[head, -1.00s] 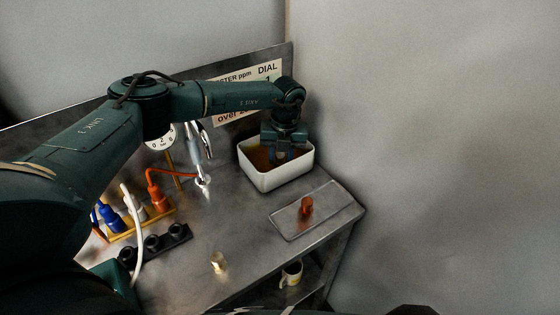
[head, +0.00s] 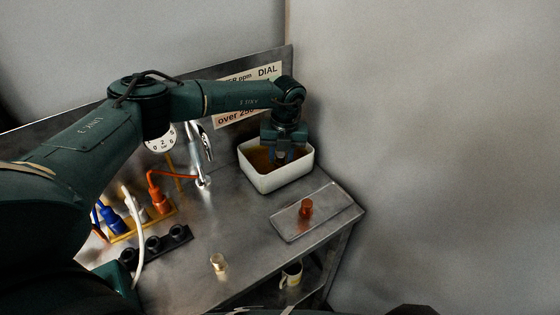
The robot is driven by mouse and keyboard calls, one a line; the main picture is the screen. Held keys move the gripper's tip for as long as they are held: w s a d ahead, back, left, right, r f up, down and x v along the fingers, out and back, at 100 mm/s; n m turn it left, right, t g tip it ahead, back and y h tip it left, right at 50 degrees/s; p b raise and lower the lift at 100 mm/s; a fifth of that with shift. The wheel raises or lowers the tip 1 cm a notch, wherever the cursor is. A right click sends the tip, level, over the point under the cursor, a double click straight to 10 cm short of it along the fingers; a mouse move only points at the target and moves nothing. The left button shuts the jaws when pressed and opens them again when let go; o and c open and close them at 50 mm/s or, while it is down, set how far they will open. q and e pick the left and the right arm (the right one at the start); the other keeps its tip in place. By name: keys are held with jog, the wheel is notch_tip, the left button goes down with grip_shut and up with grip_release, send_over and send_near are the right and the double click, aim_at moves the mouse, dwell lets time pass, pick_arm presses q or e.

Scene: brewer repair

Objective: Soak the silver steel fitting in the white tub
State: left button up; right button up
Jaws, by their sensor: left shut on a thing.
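The white tub (head: 272,183) stands at the back right of the bench with brown liquid inside. My left gripper (head: 281,160) reaches down into it from above, fingers at or in the liquid. It is shut on a small greyish thing, which I take to be the silver steel fitting; fingers and liquid hide most of it. My right gripper is not in view.
A shallow metal tray (head: 338,207) bearing an orange-copper fitting (head: 306,208) lies in front of the tub. A brass fitting (head: 219,263) stands near the front edge. A mug (head: 291,274) is below.

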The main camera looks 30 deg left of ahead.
aim_at(279, 154)
pick_arm(q)
notch_tip(279, 154, up, 2)
jog(key=shift+p, duration=0.5)
jog(key=shift+r, duration=3.6)
jog(key=shift+r, duration=0.1)
notch_tip(279, 154, up, 4)
jog(key=shift+f, duration=0.1)
